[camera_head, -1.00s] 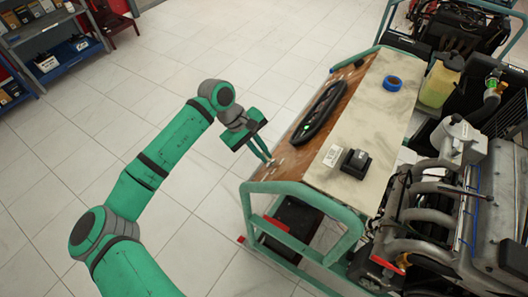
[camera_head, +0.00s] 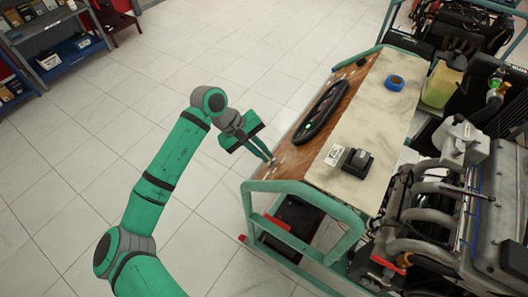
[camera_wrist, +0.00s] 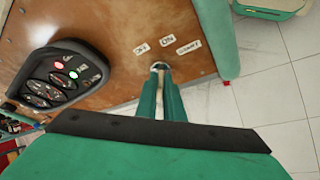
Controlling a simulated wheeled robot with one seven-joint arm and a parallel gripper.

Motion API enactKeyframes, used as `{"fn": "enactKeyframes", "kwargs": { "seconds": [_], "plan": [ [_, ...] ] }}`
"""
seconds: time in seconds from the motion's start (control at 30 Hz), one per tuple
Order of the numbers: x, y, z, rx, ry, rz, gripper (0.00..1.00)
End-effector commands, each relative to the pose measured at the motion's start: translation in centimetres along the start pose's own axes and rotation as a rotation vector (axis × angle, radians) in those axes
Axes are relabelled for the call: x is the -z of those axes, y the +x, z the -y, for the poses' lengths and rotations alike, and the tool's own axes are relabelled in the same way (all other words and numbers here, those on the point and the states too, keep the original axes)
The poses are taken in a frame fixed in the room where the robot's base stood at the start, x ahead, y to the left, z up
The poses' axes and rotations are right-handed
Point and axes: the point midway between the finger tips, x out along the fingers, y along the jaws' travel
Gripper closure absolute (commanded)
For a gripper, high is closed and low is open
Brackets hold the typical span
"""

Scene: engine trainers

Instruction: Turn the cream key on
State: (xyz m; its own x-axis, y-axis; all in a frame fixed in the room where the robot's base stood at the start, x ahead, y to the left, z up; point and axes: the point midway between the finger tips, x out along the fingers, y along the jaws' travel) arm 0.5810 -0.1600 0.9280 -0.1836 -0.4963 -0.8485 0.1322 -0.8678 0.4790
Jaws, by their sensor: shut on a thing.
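My gripper (camera_head: 268,157) is at the left edge of the engine trainer's wooden panel, at its near end. In the wrist view its two green fingers (camera_wrist: 160,80) are closed together on the small key (camera_wrist: 159,65) at the panel. Only a little of the key shows between the fingertips, and its colour and exact angle are hard to tell. White labels sit around it: an "ON" label (camera_wrist: 167,40) just beyond it, one to its left and a longer one to its right.
A black gauge cluster (camera_wrist: 62,75) with a red and a green light is beside the key. The trainer's green frame rail (camera_wrist: 215,35) runs close to the right of the key in the wrist view. A black box (camera_head: 357,162) and blue tape roll (camera_head: 395,83) lie on the top.

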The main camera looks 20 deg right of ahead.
Motion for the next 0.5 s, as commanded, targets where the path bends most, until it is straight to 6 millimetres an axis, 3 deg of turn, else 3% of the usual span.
{"fn": "enactKeyframes", "kwargs": {
  "seconds": [0.03,0.1,0.5],
  "plan": [
    [-0.03,0.07,0.17,0.004,-0.002,0.003,0.85],
    [-0.03,0.07,0.15,0.004,-0.002,0.002,0.73],
    [0.01,-0.73,0.02,0.001,-0.001,0.000,0.73]
  ]
}}
